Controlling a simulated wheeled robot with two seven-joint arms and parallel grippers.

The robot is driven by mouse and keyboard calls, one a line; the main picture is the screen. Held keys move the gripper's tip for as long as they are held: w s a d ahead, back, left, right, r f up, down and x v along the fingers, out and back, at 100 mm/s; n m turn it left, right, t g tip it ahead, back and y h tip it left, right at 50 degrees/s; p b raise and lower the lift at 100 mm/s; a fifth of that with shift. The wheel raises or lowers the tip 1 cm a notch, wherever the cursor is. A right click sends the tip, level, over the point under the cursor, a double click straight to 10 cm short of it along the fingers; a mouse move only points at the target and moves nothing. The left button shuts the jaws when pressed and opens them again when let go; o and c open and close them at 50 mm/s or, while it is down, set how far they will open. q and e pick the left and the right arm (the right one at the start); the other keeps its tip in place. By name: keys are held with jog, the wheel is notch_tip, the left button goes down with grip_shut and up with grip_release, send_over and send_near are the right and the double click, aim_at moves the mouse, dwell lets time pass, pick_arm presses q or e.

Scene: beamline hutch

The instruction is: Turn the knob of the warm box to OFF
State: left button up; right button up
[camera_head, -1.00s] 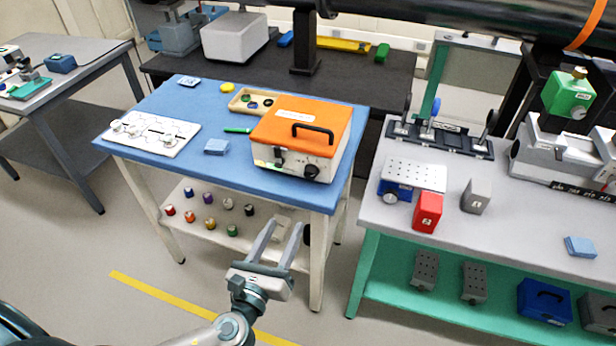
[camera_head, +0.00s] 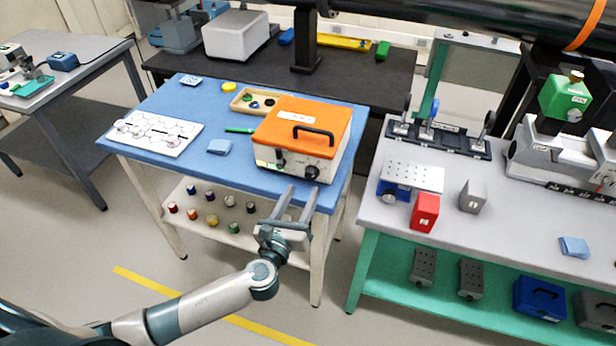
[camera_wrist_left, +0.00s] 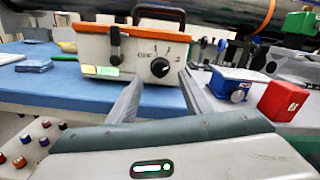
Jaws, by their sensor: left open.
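The warm box (camera_head: 300,135) has an orange lid with a black handle and a pale front. It stands near the right front corner of the blue-topped table. Its black knob (camera_head: 311,172) is low on the front, right of a dark latch; it also shows in the left wrist view (camera_wrist_left: 160,67), with dial marks around it. I cannot read the knob's setting for sure. My left gripper (camera_head: 300,190) is open and empty, just in front of and below the knob. In the left wrist view its two fingers (camera_wrist_left: 157,85) point at the box front, apart from the knob. My right gripper is not in view.
The blue table (camera_head: 190,95) also holds a tray (camera_head: 255,101), a white hexagon-pattern board (camera_head: 153,133) and a blue block (camera_head: 219,146). A shelf below bears several small capped bottles (camera_head: 212,221). A grey-topped bench (camera_head: 480,225) with a red block (camera_head: 424,212) stands at right.

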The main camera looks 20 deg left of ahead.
aim_at(310, 177)
pick_arm(q)
jog(key=w+p, duration=0.1)
jog(key=w, duration=0.5)
jog(key=shift+d, duration=0.1)
jog(key=c, duration=1.1)
